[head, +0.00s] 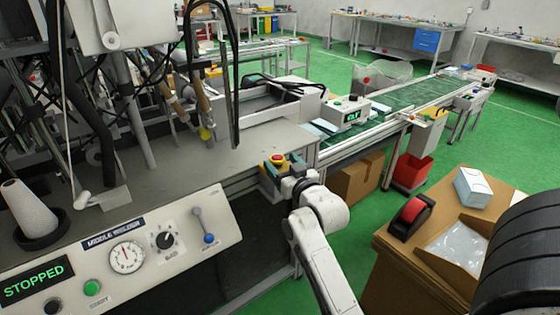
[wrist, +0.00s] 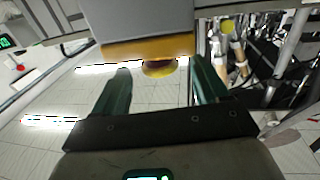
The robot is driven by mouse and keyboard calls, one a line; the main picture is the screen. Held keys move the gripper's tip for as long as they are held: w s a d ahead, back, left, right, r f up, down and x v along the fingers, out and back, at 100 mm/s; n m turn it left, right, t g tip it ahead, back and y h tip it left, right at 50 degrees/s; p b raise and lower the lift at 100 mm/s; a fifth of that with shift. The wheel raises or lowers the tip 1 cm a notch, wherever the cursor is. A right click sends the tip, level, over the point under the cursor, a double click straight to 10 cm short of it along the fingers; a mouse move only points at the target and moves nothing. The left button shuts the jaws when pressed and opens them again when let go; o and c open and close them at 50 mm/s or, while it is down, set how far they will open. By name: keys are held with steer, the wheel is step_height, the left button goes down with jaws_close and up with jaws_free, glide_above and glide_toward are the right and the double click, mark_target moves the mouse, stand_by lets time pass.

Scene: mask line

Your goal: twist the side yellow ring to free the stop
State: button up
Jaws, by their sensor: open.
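The emergency stop, a red button with a yellow ring (head: 277,159), sits on a yellow box at the machine table's right front corner. In the wrist view its yellow ring and reddish middle (wrist: 158,69) show under the yellow box edge (wrist: 135,48). My gripper (wrist: 161,74) is open, its two dark green fingers spread to either side of the ring in that view. I cannot tell whether they touch it. In the head view my white arm reaches up to the stop, and my gripper is largely hidden behind its own wrist.
The machine panel (head: 130,250) at the front left has a display reading STOPPED (head: 37,283), a green button (head: 92,287) and a blue-tipped lever (head: 205,228). A conveyor (head: 400,103) runs to the back right. A cardboard box (head: 400,270) with a tape dispenser (head: 411,214) stands at right.

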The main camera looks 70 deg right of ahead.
steer(key=shift+x, duration=0.9)
steer(key=shift+c, duration=0.5)
steer(key=c, duration=1)
